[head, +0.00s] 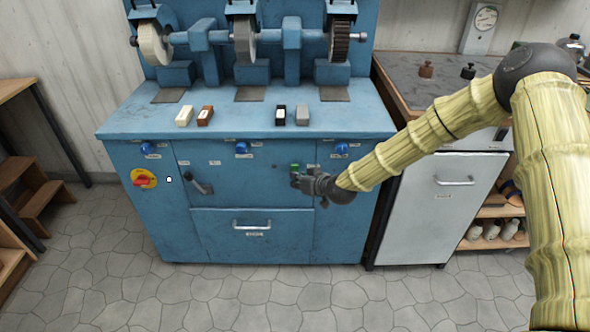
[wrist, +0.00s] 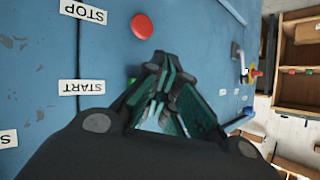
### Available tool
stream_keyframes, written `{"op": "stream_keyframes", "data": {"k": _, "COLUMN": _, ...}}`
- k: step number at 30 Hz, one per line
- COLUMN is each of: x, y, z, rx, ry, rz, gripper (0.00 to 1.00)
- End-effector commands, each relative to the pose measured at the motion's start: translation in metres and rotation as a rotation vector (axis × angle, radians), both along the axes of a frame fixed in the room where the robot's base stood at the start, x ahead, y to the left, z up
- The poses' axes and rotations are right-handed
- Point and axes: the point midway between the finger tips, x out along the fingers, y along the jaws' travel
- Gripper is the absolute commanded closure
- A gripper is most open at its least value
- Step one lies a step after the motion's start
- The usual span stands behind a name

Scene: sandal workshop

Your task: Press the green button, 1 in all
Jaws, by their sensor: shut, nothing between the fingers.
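The green button (head: 295,167) is on the front of the blue grinding machine (head: 225,170), left of a small white label. In the wrist view the green button (wrist: 131,80) is a sliver beside the upside-down START label (wrist: 80,86), mostly hidden by my gripper (wrist: 158,62). A red button (wrist: 142,26) sits by the STOP label (wrist: 84,11) and is clear of the fingers. My gripper (head: 297,180) is shut and empty, close to the panel, just below the green button in the head view. Whether it touches the panel cannot be told.
A red and yellow rotary switch (head: 143,180) and a lever handle (head: 201,187) are on the machine front, left of my gripper. A drawer handle (head: 251,225) juts out below. A white cabinet (head: 445,205) stands to the right. The floor in front is clear.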

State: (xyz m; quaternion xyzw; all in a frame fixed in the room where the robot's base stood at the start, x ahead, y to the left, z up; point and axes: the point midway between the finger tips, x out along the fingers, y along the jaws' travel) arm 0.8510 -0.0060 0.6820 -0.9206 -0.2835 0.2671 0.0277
Motion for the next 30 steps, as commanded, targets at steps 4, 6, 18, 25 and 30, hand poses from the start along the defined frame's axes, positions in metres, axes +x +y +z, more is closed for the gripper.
{"op": "stream_keyframes", "data": {"k": 4, "x": 0.003, "y": 0.000, "z": 0.000, "rx": 0.000, "ry": 0.000, "rz": 0.000, "gripper": 1.00}}
{"op": "stream_keyframes", "data": {"k": 6, "x": 0.005, "y": 0.000, "z": 0.000, "rx": -0.001, "ry": -0.001, "rz": 0.000, "gripper": 1.00}}
{"op": "stream_keyframes", "data": {"k": 18, "x": 0.008, "y": 0.000, "z": 0.000, "rx": -0.001, "ry": -0.001, "rz": 0.000, "gripper": 1.00}}
{"op": "stream_keyframes", "data": {"k": 25, "x": 0.009, "y": 0.000, "z": 0.000, "rx": -0.001, "ry": -0.001, "rz": 0.000, "gripper": 1.00}}
{"op": "stream_keyframes", "data": {"k": 30, "x": 0.011, "y": 0.000, "z": 0.000, "rx": -0.001, "ry": -0.001, "rz": 0.000, "gripper": 1.00}}
